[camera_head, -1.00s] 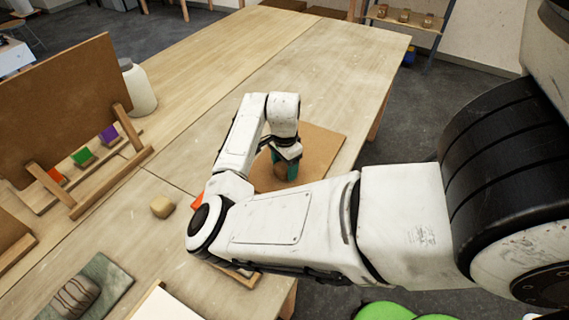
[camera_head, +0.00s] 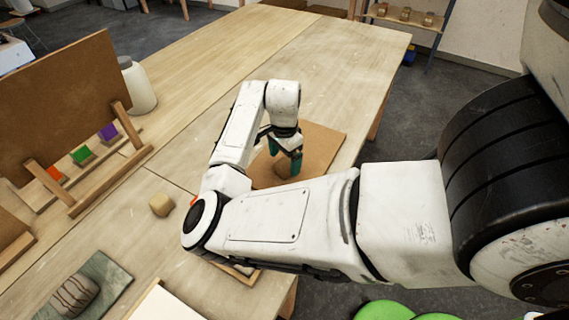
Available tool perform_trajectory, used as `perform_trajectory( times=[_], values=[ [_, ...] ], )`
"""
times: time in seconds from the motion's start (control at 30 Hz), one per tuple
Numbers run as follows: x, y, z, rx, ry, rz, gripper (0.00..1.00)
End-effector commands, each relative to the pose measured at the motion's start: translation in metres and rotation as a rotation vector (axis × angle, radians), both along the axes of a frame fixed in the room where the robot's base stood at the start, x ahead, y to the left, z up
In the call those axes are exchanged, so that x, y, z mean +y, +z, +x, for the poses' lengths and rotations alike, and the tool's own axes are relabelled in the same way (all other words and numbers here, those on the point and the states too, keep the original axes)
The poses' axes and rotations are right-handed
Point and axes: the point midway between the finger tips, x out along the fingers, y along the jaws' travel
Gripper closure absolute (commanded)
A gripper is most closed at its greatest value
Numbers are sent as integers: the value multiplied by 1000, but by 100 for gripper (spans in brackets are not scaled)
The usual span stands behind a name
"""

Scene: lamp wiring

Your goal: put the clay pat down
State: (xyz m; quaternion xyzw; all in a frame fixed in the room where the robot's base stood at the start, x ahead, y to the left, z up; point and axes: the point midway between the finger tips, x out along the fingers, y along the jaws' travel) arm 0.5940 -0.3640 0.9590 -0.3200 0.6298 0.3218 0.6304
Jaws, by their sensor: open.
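The clay pat (camera_head: 281,170) is a small brown lump that sits low on the square brown board (camera_head: 323,142). It is partly hidden by a finger and by my arm. My gripper (camera_head: 285,161) points down just above the clay pat. Its teal fingers are apart, and I see a gap between them with nothing held in it. I cannot tell whether a finger still touches the pat.
A beige block (camera_head: 160,204) lies on the table left of my arm. A wooden rack (camera_head: 92,186) with coloured cubes and a white jar (camera_head: 139,88) stand at the left. A green slab (camera_head: 106,283) with a grey lump is at the lower left. The far table is clear.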

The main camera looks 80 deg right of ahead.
Motion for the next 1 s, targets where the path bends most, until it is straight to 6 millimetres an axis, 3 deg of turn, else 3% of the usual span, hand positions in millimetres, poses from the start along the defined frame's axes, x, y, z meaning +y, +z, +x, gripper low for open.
perform_trajectory(
  times=[0.3, 0.5, 1.0],
  values=[
    [-1, 63, 0, -3, -1, -2, 8],
    [-1, 89, 0, -2, -1, -1, 8],
    [0, 96, 0, 0, 0, 0, 8]
  ],
)
